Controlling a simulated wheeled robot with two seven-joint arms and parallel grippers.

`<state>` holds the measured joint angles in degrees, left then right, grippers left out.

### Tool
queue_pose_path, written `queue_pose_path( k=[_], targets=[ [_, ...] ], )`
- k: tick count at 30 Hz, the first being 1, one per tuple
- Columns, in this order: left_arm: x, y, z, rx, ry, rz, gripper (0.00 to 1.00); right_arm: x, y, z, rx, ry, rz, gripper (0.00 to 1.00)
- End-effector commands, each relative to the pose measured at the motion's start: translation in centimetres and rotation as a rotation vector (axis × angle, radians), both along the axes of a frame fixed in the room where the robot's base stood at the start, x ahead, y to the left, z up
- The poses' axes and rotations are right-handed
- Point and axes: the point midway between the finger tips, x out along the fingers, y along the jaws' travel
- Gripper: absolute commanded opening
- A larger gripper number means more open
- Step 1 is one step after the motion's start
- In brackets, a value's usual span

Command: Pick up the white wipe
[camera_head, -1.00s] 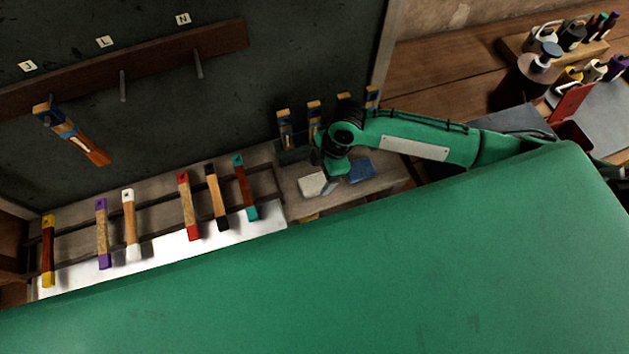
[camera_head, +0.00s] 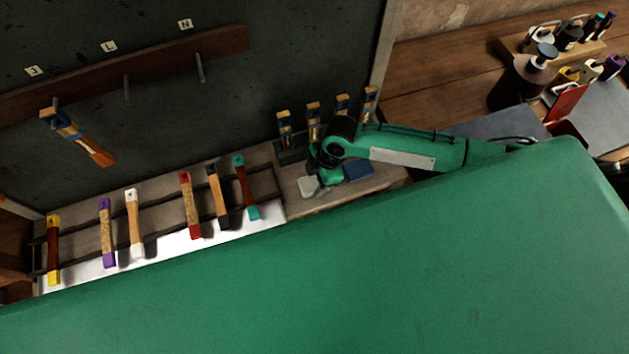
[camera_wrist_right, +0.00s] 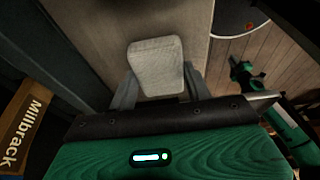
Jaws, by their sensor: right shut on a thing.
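The white wipe (camera_head: 308,187) is a small pale folded pad above or on the wooden bench, left of a blue pad (camera_head: 359,170). It also shows in the right wrist view (camera_wrist_right: 157,62), between the two grey fingers. My right gripper (camera_head: 322,189) reaches in from the right and is shut on the white wipe; in the wrist view the fingers (camera_wrist_right: 159,88) grip its near end from both sides. Whether the wipe touches the bench I cannot tell. My left gripper is in neither view.
Several blue-banded wooden handles (camera_head: 313,117) stand upright just behind my right gripper. Colour-tipped handles (camera_head: 190,205) lie in a rack to the left. A block marked Millbrack (camera_wrist_right: 24,125) is close at left in the wrist view. A dark bottle (camera_head: 520,82) stands far right.

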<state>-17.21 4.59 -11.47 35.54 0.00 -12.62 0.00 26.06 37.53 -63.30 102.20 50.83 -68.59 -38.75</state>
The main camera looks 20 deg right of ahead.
Motion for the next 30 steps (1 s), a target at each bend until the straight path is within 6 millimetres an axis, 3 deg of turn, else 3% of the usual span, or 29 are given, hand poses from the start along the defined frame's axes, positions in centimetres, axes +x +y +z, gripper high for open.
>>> queue_pose_path(
  k=[5,11,24,30],
  targets=[
    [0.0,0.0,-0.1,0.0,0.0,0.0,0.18,0.1,0.0,0.3,0.0,-0.001,0.0,0.28],
    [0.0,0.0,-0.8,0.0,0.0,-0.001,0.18,0.1,0.1,2.3,0.002,-0.005,0.002,0.28],
    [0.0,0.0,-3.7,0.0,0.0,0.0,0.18,0.1,0.0,14.6,0.001,-0.007,0.003,0.28],
    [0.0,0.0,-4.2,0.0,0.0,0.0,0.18,0.1,0.0,18.4,0.002,-0.004,0.0,0.28]
  ],
)
